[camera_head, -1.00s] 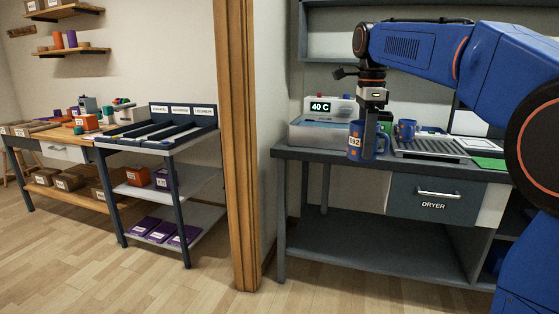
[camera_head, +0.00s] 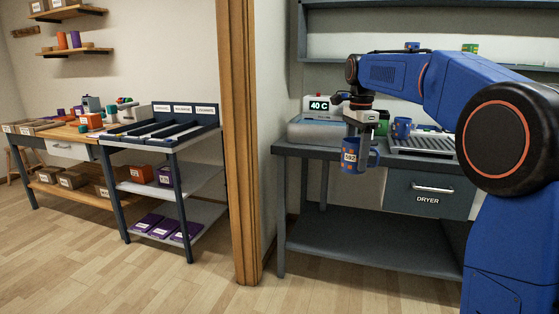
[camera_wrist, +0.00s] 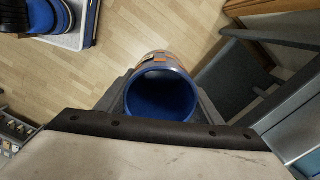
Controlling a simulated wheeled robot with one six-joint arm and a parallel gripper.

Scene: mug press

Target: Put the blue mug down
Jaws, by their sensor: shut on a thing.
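The blue mug (camera_head: 353,157) has orange patches and a white label that seems to read 092. My gripper (camera_head: 358,132) points down and is shut on it. The mug hangs upright in front of the grey bench's front edge, with its handle to the right. In the wrist view the mug (camera_wrist: 160,95) shows its open blue mouth between the fingers, and it looks empty. Wooden floor shows beyond it.
The grey bench (camera_head: 300,150) carries a machine reading 40 C (camera_head: 318,104), a green mug (camera_head: 383,122), another blue mug (camera_head: 401,128) and a drain rack (camera_head: 425,143). A dryer drawer (camera_head: 428,190) is below. A wooden post (camera_head: 238,150) and a sorting table (camera_head: 165,140) stand left.

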